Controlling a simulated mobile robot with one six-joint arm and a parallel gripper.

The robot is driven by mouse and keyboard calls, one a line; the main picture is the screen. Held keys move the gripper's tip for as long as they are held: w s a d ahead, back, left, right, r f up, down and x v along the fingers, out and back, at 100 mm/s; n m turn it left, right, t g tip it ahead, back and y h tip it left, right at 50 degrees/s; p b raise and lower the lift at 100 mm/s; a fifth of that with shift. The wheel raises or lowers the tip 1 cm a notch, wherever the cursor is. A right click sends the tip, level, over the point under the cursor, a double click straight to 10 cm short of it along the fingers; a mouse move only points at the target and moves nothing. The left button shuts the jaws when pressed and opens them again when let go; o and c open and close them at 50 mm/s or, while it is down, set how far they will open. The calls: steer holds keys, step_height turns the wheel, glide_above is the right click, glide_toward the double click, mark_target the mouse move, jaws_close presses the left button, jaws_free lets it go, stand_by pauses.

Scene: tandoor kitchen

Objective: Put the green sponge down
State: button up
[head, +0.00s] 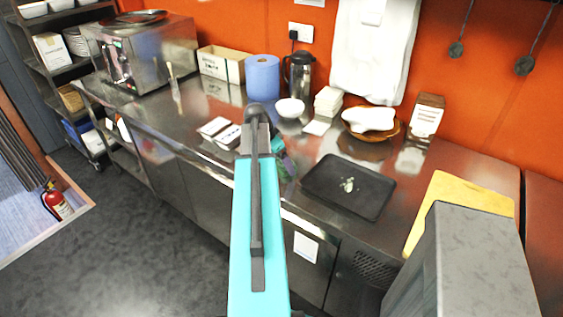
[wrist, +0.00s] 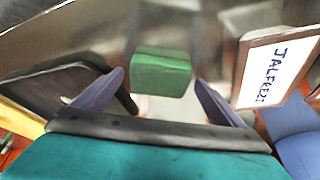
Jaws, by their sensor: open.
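The green sponge (wrist: 160,74) is on the steel counter (wrist: 155,108) in the wrist view. It sits between the two purple fingertips of my gripper (wrist: 160,84), with a visible gap on each side. My gripper is open. In the head view my arm hides most of this spot. A bit of green sponge (head: 277,145) shows just right of the arm, by the counter's front part. Whether the sponge's underside fully touches the counter is hard to tell.
A black tray (head: 335,192) with small scraps lies to the right. Label cards (head: 214,128) lie left of my arm; one card (wrist: 277,68) reads JALFREZI. A blue roll (head: 262,79), white bowl (head: 290,107) and flask (head: 299,73) stand behind. A yellow board (head: 452,198) is far right.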

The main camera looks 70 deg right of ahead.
steer(key=b+v, duration=0.2)
steer(key=v, duration=0.9)
steer(key=shift+r, duration=0.25)
stand_by(0.6)
